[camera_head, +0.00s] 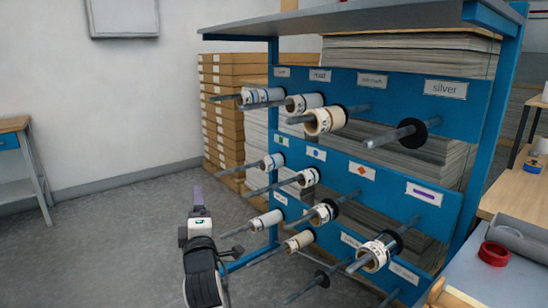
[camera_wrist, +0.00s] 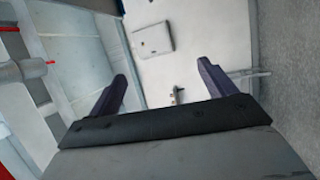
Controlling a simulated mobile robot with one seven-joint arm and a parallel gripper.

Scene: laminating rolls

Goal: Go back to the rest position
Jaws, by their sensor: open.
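The blue rack (camera_head: 345,165) holds several laminating rolls on grey rods in rows, with labels such as "silver" (camera_head: 445,89). A white roll (camera_head: 324,121) hangs on the top row, and another roll (camera_head: 372,256) hangs at the lower right. The "silver" rod (camera_head: 395,135) carries no roll.
A table (camera_head: 500,270) at the right bears a red ring (camera_head: 494,253) and a grey tube (camera_head: 520,238). Stacked brown boxes (camera_head: 222,110) stand behind the rack. A small table (camera_head: 15,125) is at the far left. The floor (camera_head: 110,240) left of my gripper is clear.

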